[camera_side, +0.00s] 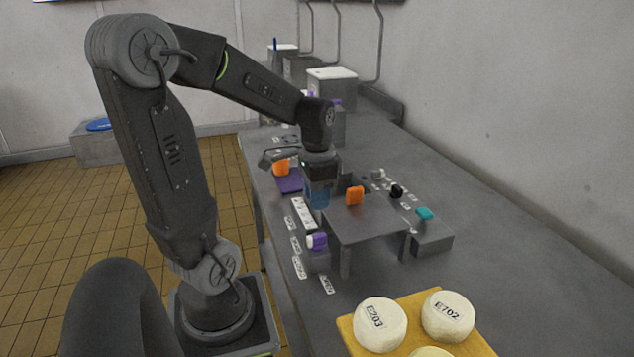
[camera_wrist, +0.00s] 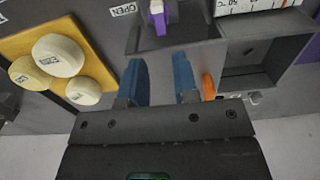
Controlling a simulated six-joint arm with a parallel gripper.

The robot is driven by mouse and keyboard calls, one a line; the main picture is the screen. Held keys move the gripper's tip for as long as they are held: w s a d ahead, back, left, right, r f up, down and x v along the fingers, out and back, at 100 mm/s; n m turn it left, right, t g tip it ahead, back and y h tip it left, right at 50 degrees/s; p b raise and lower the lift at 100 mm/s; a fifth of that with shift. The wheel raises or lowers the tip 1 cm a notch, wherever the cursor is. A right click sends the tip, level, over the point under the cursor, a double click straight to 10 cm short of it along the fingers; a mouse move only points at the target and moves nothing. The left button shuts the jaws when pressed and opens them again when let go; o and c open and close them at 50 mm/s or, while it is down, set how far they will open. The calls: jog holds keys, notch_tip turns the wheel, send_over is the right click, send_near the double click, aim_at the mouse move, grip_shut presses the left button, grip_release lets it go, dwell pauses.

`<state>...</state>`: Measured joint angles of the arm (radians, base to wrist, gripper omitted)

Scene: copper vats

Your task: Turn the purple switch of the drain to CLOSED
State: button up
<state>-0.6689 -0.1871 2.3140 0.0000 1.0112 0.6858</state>
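The purple switch (camera_side: 317,241) sits on a small grey block at the near left of the grey console, with white label plates beside it. In the wrist view the purple switch (camera_wrist: 158,18) is at the top centre, with a whitish upper part. My gripper (camera_side: 317,198) points down, above and beyond the switch in the side view. Its two blue fingers (camera_wrist: 161,80) are apart with nothing between them, and do not touch the switch.
An orange knob (camera_side: 354,195) stands on the raised grey platform (camera_side: 375,222) right of my gripper. A teal knob (camera_side: 425,214) and a black knob (camera_side: 396,191) are farther right. A yellow board (camera_side: 405,309) with round cream E203 and E702 pieces is in front. The bench's right side is clear.

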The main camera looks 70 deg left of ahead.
notch_tip(320, 180, up, 3)
jog(key=shift+r, duration=0.15)
dwell(0.4)
jog(key=s+d+r+t, duration=0.1)
jog(key=d+t, duration=0.1)
jog(key=d, duration=0.6)
jog(key=s+d+r+t, duration=0.1)
jog(key=d+r+t, duration=0.1)
jog(key=d, duration=0.7)
jog(key=shift+s+r+t, duration=0.3)
jog(key=shift+s+t, duration=0.1)
jog(key=shift+t, duration=0.4)
